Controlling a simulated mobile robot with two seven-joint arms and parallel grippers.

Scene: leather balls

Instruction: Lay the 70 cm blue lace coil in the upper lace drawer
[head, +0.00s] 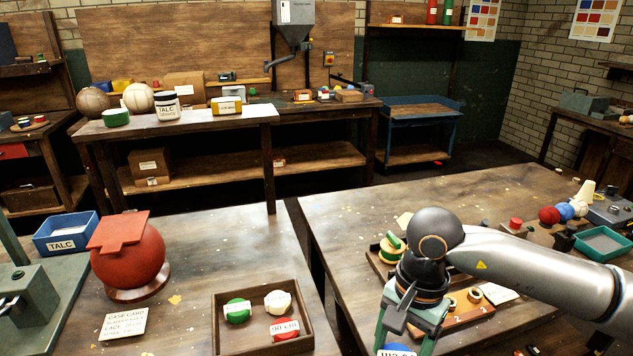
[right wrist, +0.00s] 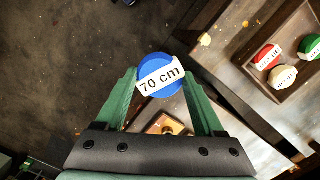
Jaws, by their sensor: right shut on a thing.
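The blue lace coil (right wrist: 158,70) is a round blue piece with a white "70 cm" label. My right gripper (right wrist: 162,84) is shut on it, with a green finger on each side. In the head view, the right gripper (head: 400,340) points down at the bottom edge, and only the top of the blue coil (head: 397,349) shows there. The coil is held beside the right bench, with dark floor behind it in the wrist view. My left gripper is out of view. I cannot make out the upper lace drawer in either view.
A wooden tray (head: 219,325) on the left bench holds green, white and red coils. Near it are a red ball (head: 127,262) on a stand, a case card (head: 125,323) and a blue TALC box (head: 45,239). A gap separates this bench from the right bench (head: 350,205).

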